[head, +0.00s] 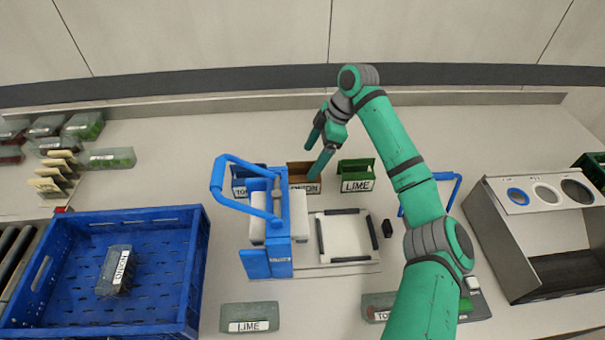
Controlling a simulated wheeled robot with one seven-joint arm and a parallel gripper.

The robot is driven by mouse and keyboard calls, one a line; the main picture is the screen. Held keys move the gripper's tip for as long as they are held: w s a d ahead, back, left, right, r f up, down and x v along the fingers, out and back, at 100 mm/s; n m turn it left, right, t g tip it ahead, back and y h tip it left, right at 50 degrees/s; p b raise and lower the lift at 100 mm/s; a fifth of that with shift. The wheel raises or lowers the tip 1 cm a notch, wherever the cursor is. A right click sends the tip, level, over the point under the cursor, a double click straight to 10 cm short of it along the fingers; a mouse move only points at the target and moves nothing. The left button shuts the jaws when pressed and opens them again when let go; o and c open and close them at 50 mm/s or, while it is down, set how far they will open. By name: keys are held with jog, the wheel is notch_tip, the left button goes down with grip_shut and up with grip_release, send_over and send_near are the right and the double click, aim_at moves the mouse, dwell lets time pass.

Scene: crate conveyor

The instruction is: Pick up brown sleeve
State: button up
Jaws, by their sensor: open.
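A brown open-topped holder (299,171) stands behind the blue press machine, between a blue holder and a green one. Its white front label seems to read ONION, partly hidden. I take the brown sleeve to be this holder or something in it; its inside is too small to tell. My gripper (316,153) is open just above and behind the brown holder. One green finger reaches down in front of its right side in the picture, and I cannot tell whether it touches. The other finger is higher, to the left.
The blue holder (241,172) and green LIME holder (356,170) stand close on either side. The blue press (263,255) with its raised handle is in front. A blue crate (165,305) holds one labelled pack. A grey bin (515,255) is at right.

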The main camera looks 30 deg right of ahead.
aim_at(303, 172)
jog(key=shift+s+a+x, duration=0.1)
jog(key=shift+x, duration=1.5)
jog(key=shift+s+a+x, duration=0.1)
jog(key=shift+a+x, duration=0.05)
jog(key=shift+x, duration=1.5)
jog(key=c, duration=1.1)
